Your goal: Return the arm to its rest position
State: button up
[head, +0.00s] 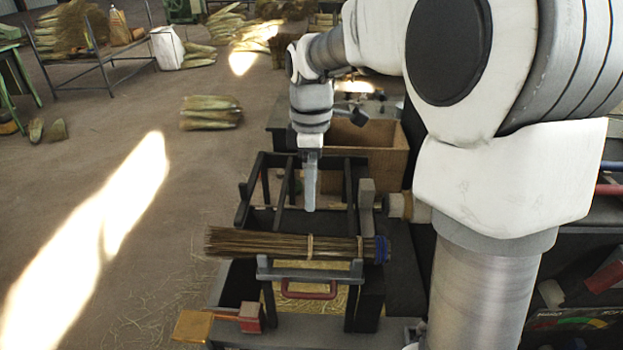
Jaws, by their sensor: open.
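My arm reaches in from the right of the head view, bends at the top and hangs down at the wrist. My gripper (310,190) points down over the dark frame of the winding bench (262,162), behind and above a bundle of broom straw. It is seen edge-on, with nothing visible in it. The straw bundle (270,243) lies crosswise on the bench, bound with light bands, with a blue end (382,249) at the right. The gripper appears apart from the bundle.
A wooden box (372,160) stands behind the bench. A red handle (308,294) is on the bench front, and a yellow-orange block (192,326) is at lower left. Straw bundles (210,112) lie on the floor beyond. The floor at left is mostly open.

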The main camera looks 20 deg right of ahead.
jog(key=shift+r, duration=0.25)
jog(key=s+r+m+t, duration=0.3)
jog(key=s+m+t, duration=0.2)
jog(key=s+m, duration=0.9)
jog(key=s, duration=0.6)
jog(key=shift+s+r+t, duration=0.15)
jog(key=shift+s+t, duration=0.15)
